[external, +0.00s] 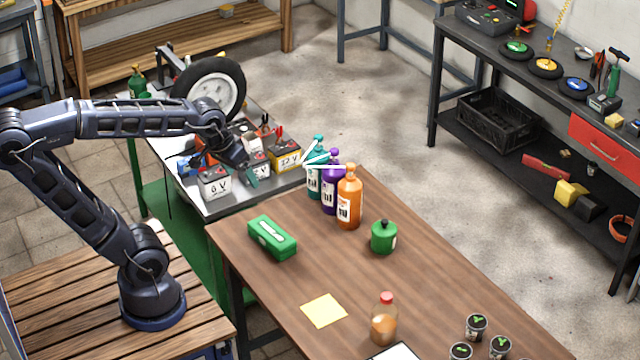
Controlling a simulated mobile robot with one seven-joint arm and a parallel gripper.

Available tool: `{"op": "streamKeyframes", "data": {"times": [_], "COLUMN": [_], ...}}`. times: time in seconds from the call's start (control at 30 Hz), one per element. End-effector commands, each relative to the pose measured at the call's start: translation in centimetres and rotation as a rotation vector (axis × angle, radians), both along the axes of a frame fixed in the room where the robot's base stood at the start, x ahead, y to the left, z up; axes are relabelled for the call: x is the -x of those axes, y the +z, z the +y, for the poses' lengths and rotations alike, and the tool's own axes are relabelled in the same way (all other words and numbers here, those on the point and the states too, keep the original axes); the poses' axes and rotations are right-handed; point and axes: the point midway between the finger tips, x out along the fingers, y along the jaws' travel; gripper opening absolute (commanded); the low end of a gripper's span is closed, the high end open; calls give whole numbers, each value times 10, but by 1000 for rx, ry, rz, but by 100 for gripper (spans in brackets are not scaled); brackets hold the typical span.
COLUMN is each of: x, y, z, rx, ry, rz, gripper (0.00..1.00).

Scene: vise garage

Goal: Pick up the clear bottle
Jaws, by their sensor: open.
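The clear bottle (383,322) stands upright near the front of the brown wooden table. It has a red cap and amber liquid in its lower part. My gripper (250,174) is at the end of the dark arm, over the metal-topped bench at the left, among the battery boxes. It is open, and no held object shows. It is far from the clear bottle, up and to the left of it in the picture. The fingers are small and partly blend with the boxes behind them.
A yellow note (324,311), green case (272,238), green canister (383,237) and orange bottle (349,199) are on the brown table (450,275). Purple and teal bottles stand behind the orange one. Several small dark pots (476,326) are right of the clear bottle.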

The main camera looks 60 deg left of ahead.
Motion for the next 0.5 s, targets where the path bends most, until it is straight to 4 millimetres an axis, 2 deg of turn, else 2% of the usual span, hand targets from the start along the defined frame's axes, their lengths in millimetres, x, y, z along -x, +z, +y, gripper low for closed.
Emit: {"op": "streamKeyframes", "data": {"times": [0.1,0.5], "x": [-28,-108], "y": [-5,-38], "z": [-22,-103], "rx": [55,244], "ry": [92,421], "rz": [28,134], "gripper": [84,84]}}
